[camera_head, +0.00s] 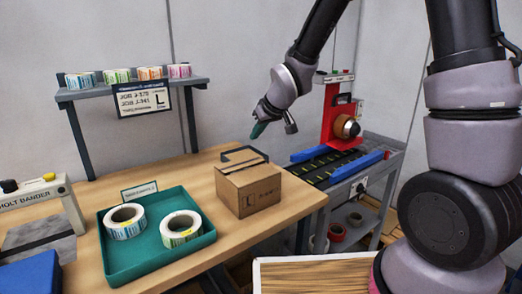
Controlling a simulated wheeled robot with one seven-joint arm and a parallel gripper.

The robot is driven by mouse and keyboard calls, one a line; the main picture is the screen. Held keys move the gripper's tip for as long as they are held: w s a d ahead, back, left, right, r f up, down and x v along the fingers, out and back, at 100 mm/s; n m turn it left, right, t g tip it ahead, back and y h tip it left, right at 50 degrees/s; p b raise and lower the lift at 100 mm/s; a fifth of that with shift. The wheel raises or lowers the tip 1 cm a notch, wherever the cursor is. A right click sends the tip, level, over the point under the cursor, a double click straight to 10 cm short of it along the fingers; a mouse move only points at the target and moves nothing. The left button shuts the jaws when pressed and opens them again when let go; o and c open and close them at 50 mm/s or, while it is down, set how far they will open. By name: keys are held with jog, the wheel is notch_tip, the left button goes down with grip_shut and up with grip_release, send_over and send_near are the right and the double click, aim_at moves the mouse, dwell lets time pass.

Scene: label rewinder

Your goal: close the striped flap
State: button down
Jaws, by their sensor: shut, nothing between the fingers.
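A small brown cardboard box (250,190) stands on the wooden table near its right edge. A dark band or strip (242,149) runs along the flap area at its top back. I cannot tell for sure how far this flap stands open. My gripper (257,131) hangs above and slightly behind the box top, pointing down and left. Its greenish fingers are shut and empty, and appear apart from the box.
A green tray (160,262) with two label rolls stands left of the box on the table. A shelf (135,90) with several label rolls is at the back left. A red rewinder (337,112) with blue rails stands right.

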send_over(244, 165)
jog(key=s+d, duration=0.1)
jog(key=s, duration=0.1)
notch_tip(244, 165, down, 7)
jog(key=shift+w+d+f, duration=0.1)
jog(key=shift+w+f, duration=0.05)
jog(key=shift+f, duration=0.05)
notch_tip(244, 165, down, 3)
jog(key=shift+f, duration=0.55)
